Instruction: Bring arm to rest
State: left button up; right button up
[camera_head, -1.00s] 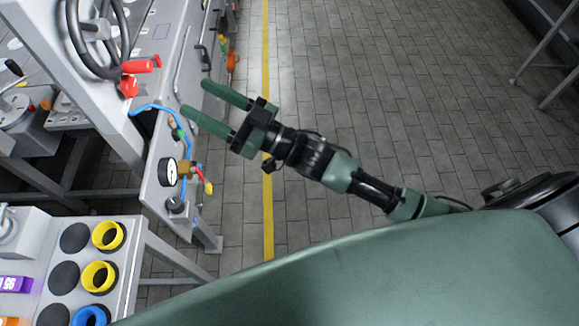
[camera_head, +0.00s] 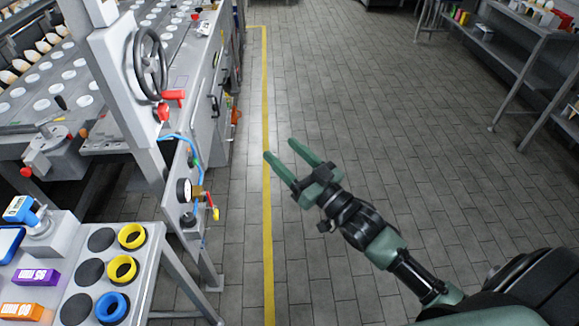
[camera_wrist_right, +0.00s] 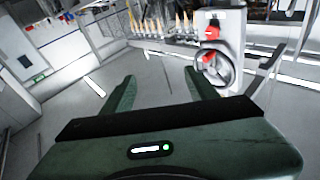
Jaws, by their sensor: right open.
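My right arm comes in from the lower right of the head view. Its gripper (camera_head: 291,152) has two green fingers held apart with nothing between them. It hangs in the air over the tiled floor, just right of the yellow floor line, pointing up and left. In the right wrist view the same open fingers (camera_wrist_right: 158,88) show, with empty space between them. My left gripper is not in view.
A machine with a handwheel (camera_head: 150,63), a red handle and a gauge (camera_head: 184,190) stands left of the gripper. A table (camera_head: 148,262) with yellow and blue rings is at lower left. Shelves (camera_head: 520,55) stand at upper right. The floor (camera_head: 360,110) between is clear.

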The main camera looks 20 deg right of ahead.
jog(key=shift+s+d+f, duration=0.2)
jog(key=shift+s+d, duration=0.05)
jog(key=shift+d, duration=0.1)
jog(key=shift+f, duration=0.1)
jog(key=s+d+f+m+g+h, duration=0.1)
jog(key=d+f+g+h, duration=0.1)
jog(key=f, duration=0.9)
jog(key=s+d+f+m+g+h, duration=0.1)
jog(key=d+f+g+h, duration=0.1)
jog(key=f, duration=1)
jog(key=s+d+f+g+h, duration=0.15)
jog(key=s+f, duration=0.25)
jog(key=f, duration=0.4)
jog(key=s+f+g, duration=0.3)
jog(key=s+f, duration=0.2)
jog(key=f, duration=0.4)
jog(key=s+a+f+g, duration=0.1)
jog(key=s+f+g, duration=0.2)
jog(key=s+f, duration=0.3)
jog(key=s+a+f+n+g, duration=0.1)
jog(key=s+f+g, duration=0.2)
jog(key=s+f, duration=0.4)
jog(key=s+a+f+g+h, duration=0.1)
jog(key=s+f, duration=0.6)
jog(key=s, duration=1.4)
jog(key=shift+a+f+n+g, duration=0.2)
jog(key=shift+a+n+g, duration=0.3)
jog(key=shift+g, duration=0.75)
